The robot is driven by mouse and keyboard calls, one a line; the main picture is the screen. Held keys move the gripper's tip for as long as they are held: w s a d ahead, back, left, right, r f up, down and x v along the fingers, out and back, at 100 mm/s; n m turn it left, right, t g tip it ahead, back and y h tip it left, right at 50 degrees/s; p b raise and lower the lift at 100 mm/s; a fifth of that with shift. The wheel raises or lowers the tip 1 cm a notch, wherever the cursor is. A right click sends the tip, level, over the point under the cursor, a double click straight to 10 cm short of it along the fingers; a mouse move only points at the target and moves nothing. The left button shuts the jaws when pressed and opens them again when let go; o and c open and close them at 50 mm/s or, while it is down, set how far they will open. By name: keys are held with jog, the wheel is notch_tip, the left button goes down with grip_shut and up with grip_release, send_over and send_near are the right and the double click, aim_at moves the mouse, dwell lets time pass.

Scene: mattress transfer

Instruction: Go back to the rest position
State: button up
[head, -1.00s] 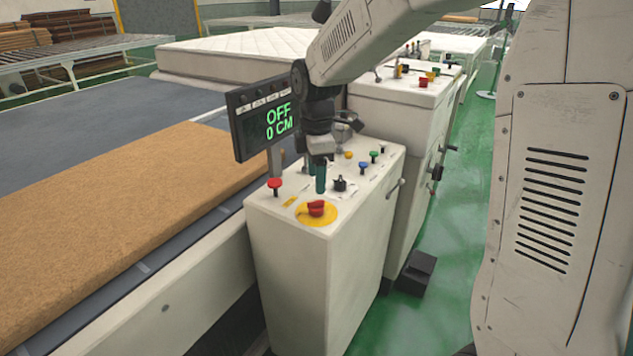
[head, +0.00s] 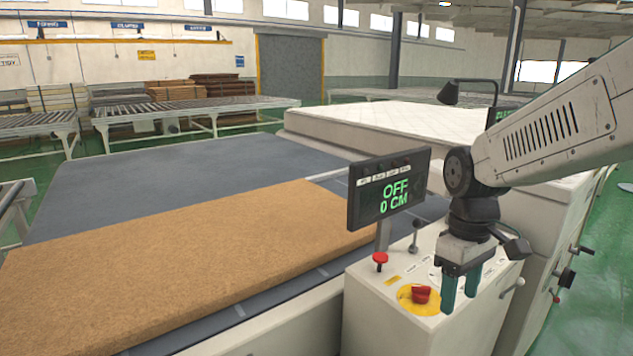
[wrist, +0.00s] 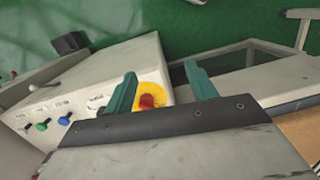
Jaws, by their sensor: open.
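My gripper (head: 460,289) is open and empty, with green fingers pointing down over the control cabinet (head: 405,335). In the wrist view my gripper (wrist: 163,92) shows both fingers apart, with the red emergency knob (wrist: 147,102) on its yellow disc seen between them. In the head view the red knob (head: 421,294) is just left of the fingers, which look apart from it. The display (head: 388,188) on the cabinet reads OFF and 0 CM. My arm reaches in from the right and hides some of the cabinet top.
A brown mattress pad (head: 190,260) lies on the grey conveyor bed (head: 165,180) at left. A white mattress (head: 375,122) lies behind. A red button (head: 380,261) and a lever (head: 414,238) stand up from the cabinet.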

jog(key=s+d+r+m+t, duration=0.1)
jog(key=s+r+m, duration=0.1)
jog(key=s, duration=0.7)
jog(key=s+d+r+m+t, duration=0.1)
jog(key=s+m, duration=0.3)
jog(key=s, duration=0.5)
jog(key=shift+r+m+t, duration=0.3)
jog(key=shift+r+t, duration=0.1)
jog(key=shift+r, duration=0.45)
